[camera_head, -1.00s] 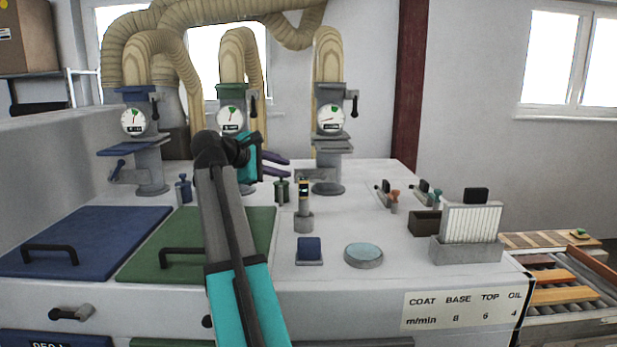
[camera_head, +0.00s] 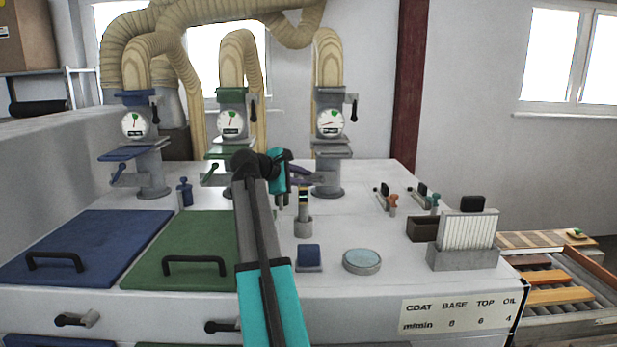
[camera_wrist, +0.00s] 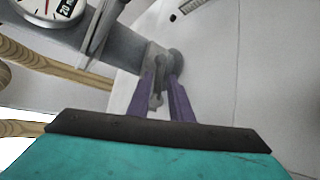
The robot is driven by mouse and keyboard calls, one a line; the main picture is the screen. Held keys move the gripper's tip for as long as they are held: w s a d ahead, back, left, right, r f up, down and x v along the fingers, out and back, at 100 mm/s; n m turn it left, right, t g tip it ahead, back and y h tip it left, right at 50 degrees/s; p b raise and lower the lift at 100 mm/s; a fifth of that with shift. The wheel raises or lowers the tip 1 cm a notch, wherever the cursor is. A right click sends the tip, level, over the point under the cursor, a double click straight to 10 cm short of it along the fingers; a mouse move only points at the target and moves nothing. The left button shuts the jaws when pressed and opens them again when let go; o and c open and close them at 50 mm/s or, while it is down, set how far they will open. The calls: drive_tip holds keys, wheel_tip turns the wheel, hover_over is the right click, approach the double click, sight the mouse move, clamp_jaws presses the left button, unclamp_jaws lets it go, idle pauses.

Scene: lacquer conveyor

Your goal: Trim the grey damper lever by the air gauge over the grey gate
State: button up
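The grey gate (camera_head: 331,153) is the rightmost of three gate stands, with a round white air gauge (camera_head: 330,122) above it. Above the gauge is a grey damper body (camera_head: 328,97) with a dark lever (camera_head: 354,106) hanging at its right side. My gripper (camera_head: 306,173) is low at the left of the grey stand, its purple fingers pointing right. In the wrist view the fingers (camera_wrist: 162,92) are apart, with a small grey lever-like part (camera_wrist: 156,93) between them in the picture; I cannot tell whether they touch it. A gauge face (camera_wrist: 48,8) shows at the upper left.
The green gate (camera_head: 229,150) and blue gate (camera_head: 140,151) stand to the left. A small upright post (camera_head: 303,222) stands below my gripper. The countertop between is partly clear.

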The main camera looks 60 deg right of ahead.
sight(311, 180)
drive_tip(key=shift+p+x, duration=0.3)
drive_tip(key=shift+x, duration=1.1)
drive_tip(key=shift+c, duration=0.4)
clamp_jaws()
